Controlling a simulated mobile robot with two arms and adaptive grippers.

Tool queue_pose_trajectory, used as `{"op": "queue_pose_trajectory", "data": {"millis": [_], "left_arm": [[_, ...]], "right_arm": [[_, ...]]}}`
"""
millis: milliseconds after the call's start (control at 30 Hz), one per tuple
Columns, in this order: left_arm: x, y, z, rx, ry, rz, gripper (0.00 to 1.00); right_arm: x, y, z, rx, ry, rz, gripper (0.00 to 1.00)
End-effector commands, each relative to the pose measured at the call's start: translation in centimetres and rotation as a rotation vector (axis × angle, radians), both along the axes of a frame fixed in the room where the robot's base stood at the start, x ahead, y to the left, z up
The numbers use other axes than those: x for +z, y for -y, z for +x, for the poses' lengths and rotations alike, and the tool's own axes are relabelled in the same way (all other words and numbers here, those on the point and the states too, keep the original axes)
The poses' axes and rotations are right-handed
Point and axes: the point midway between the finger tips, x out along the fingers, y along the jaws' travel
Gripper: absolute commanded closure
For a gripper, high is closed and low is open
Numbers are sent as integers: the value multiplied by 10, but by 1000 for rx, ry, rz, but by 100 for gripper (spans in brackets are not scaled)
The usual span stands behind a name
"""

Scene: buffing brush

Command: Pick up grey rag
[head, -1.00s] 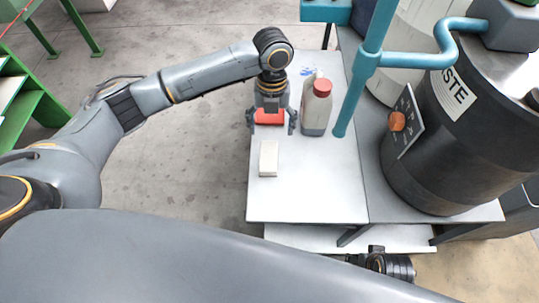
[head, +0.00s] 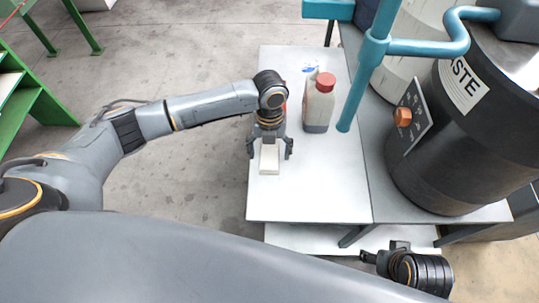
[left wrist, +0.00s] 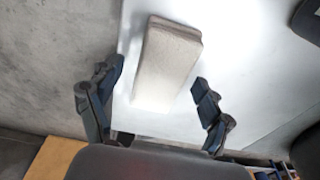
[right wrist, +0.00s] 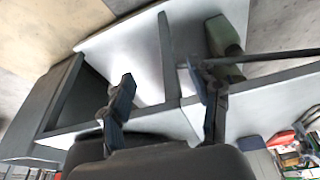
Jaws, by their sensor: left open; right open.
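The rag (head: 270,166) is a pale, off-white folded block lying flat on the white table top (head: 305,195), near its left edge. It also shows in the left wrist view (left wrist: 165,65), at the upper middle. My left gripper (head: 269,151) is open, with its fingers on either side of the rag's far end in the head view. In the left wrist view the fingers (left wrist: 155,78) stand apart from it, with nothing between them held. My right gripper (head: 381,254) is open and empty, low by the table's front right; its fingers show in the right wrist view (right wrist: 160,84).
A red thing is mostly hidden behind my left wrist. A teal pole (head: 366,70) and a dark waste drum (head: 430,150) stand at the right. The table's front area is clear.

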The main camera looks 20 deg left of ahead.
Motion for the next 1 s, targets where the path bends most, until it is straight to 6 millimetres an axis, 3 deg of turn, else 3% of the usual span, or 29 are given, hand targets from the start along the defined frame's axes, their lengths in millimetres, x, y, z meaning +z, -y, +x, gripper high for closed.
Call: {"op": "queue_pose_trajectory", "data": {"millis": [100, 133, 400, 833, 1000], "left_arm": [[0, 0, 0, 0, 0, 0, 21], [1, 0, 0, 0, 0, 0, 25], [1, 0, 0, 0, 0, 0, 79], [10, 0, 0, 0, 1, 0, 80], [33, 0, 1, 0, 2, -2, 80]], "right_arm": [[0, 0, 0, 0, -1, 0, 39], [0, 0, 0, 0, -1, 0, 39], [0, 0, 0, 0, 0, 0, 39], [0, 0, 2, 0, 6, 1, 39], [-28, -2, 4, 2, -19, 0, 39]]}}
